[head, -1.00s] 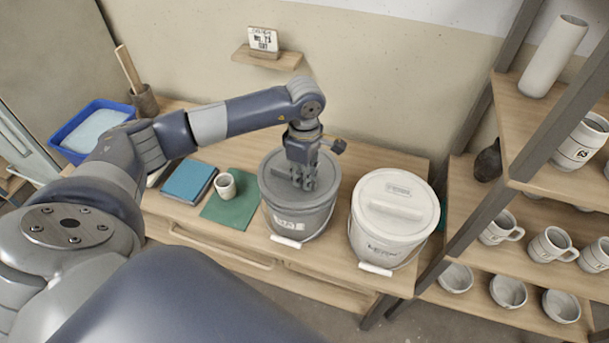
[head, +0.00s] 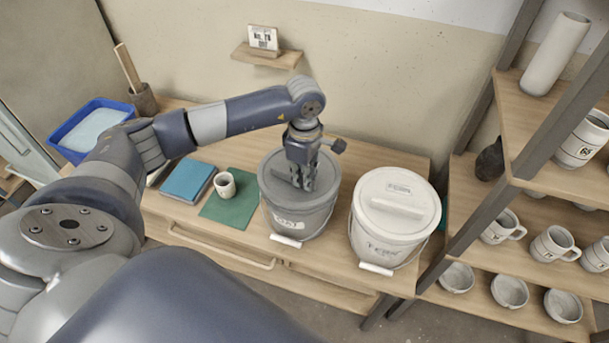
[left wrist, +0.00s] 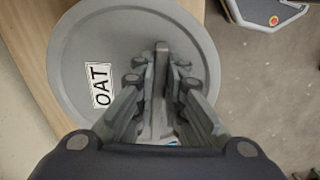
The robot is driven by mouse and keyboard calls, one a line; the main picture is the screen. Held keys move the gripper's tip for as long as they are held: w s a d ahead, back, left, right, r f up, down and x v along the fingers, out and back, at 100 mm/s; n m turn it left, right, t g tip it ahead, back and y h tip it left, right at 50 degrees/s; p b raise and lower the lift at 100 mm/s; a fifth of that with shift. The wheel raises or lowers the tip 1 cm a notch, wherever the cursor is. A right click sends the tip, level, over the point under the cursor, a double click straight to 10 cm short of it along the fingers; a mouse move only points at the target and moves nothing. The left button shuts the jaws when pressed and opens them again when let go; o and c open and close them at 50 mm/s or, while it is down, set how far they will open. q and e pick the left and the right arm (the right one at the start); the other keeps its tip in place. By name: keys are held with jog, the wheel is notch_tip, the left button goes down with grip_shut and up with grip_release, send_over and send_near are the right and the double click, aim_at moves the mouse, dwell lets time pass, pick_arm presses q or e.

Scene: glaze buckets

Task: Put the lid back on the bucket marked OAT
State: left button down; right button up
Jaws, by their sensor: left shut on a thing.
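The grey lid (head: 272,172) lies over the top of the grey bucket (head: 318,220), whose front label is small but seems to read OAT. I cannot tell whether the lid is pressed fully onto the rim. In the left wrist view the round lid (left wrist: 95,45) carries a white OAT label (left wrist: 102,85) and a raised bar handle (left wrist: 161,60). My left gripper (head: 306,186) points down over the lid and is shut on its handle; its fingers (left wrist: 160,72) flank the bar on both sides. My right gripper is not in view.
A white lidded bucket (head: 392,240) stands close on the right. On the left are a green mat (head: 232,212), a small cup (head: 225,185) and a blue book (head: 188,182). Shelves (head: 545,170) with mugs rise at the right. The wooden bench's front edge is just before the buckets.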

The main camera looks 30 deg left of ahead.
pick_arm(q)
jog(key=shift+f+b, duration=0.15)
jog(key=shift+b, duration=0.2)
dwell(0.6)
jog(key=c, duration=1.1)
grip_release()
jog(key=shift+r, duration=0.4)
jog(key=shift+r+p, duration=1.85)
jog(key=shift+r, duration=1.3)
jog(key=shift+c, duration=0.6)
